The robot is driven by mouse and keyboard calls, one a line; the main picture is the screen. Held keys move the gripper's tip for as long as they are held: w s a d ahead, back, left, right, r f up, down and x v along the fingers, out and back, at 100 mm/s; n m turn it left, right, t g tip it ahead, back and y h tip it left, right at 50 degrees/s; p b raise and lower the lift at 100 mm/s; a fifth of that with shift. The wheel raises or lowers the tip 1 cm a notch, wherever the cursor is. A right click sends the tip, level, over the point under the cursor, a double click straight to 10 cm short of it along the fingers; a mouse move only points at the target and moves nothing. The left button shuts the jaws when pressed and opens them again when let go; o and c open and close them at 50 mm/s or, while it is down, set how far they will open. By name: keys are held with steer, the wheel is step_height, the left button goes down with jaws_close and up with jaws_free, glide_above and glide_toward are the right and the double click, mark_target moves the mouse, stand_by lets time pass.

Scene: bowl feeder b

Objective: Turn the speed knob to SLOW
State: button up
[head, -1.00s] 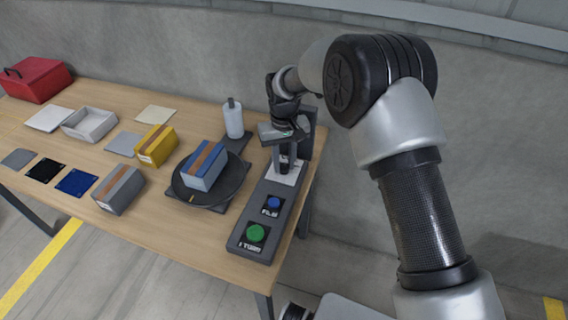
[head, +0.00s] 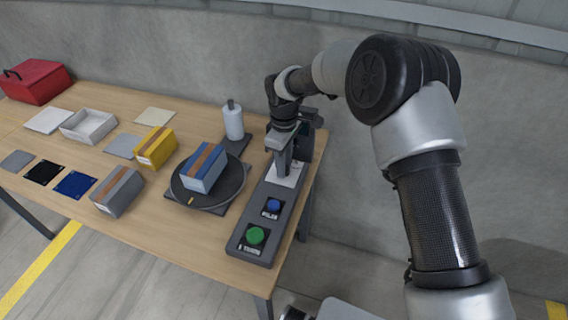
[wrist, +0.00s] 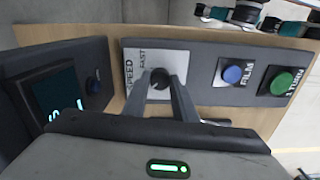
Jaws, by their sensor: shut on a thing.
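The speed knob (wrist: 160,78) is a dark round knob on a white plate (wrist: 133,57) lettered SPEED and FAST in the wrist view. The rest of the plate's lettering is hidden. In the head view the plate (head: 291,179) shows at the far end of the grey control panel (head: 241,222), with the knob hidden by my gripper. My gripper (wrist: 160,82) points down at the plate, its two fingers on either side of the knob and shut on it. It also shows in the head view (head: 281,168). Which way the knob points is unclear.
The panel also bears a blue button (head: 273,204) and a green button (head: 256,235). Left of it, a turntable (head: 180,190) carries a blue box (head: 205,168). A white bottle (head: 233,122) stands behind. A dark screen (wrist: 57,93) is beside the plate in the wrist view.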

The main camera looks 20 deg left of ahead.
steer(key=shift+n, duration=0.6)
steer(key=o, duration=1)
steer(key=shift+o, duration=0.2)
steer(key=shift+r, duration=0.1)
step_height(320, 180, up, 17)
steer(key=p, duration=0.1)
steer(key=shift+r, duration=0.15)
